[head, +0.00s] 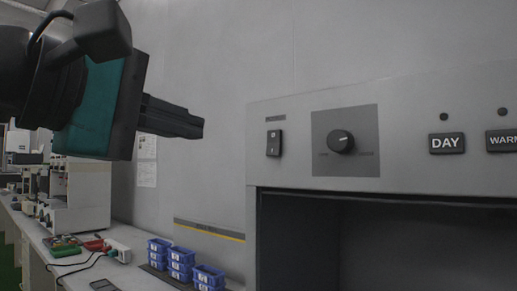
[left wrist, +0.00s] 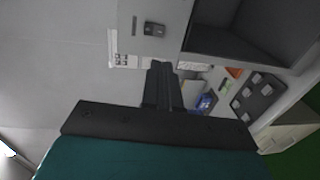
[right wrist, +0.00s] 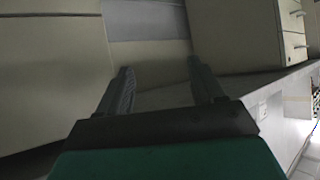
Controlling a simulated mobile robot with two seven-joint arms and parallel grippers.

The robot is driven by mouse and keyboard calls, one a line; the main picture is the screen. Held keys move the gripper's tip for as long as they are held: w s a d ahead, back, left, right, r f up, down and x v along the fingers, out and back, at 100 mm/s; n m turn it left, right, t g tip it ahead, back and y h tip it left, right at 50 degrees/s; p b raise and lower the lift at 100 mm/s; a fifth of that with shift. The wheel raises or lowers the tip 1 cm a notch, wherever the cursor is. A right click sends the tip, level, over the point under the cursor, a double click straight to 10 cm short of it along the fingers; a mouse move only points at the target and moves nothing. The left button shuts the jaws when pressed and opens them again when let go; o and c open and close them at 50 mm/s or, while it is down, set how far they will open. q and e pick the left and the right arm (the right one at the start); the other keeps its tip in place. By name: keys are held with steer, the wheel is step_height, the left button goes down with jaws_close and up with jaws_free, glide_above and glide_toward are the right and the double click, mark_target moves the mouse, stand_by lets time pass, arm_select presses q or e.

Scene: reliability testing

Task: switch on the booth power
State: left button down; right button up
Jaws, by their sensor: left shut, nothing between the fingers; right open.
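The grey booth (head: 290,110) stands on the right in the head view. Its front panel carries a small dark rocker switch (head: 274,143) on the left, beside a round black knob (head: 341,141). The switch also shows near the top of the left wrist view (left wrist: 154,29). My left gripper (head: 203,128) is shut and empty, to the left of the switch and apart from it. Its fingers (left wrist: 161,66) point toward the booth. My right gripper (right wrist: 160,75) is open and empty, away from the booth panel; it is out of the head view.
DAY (head: 446,143) and WARM (head: 503,141) buttons sit further right on the panel. The booth's dark opening (head: 370,240) lies below. Several blue bins (head: 180,262) stand on the bench at lower left. A pale cabinet (right wrist: 235,35) shows in the right wrist view.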

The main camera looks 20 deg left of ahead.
mark_target(271, 153)
arm_select(q)
steer(key=x, duration=1.4)
steer(key=shift+w+d+f+b, duration=0.15)
steer(key=shift+w+f+b, duration=0.1)
steer(key=shift+b, duration=0.25)
steer(key=shift+s+r, duration=0.1)
steer(key=shift+r, duration=0.05)
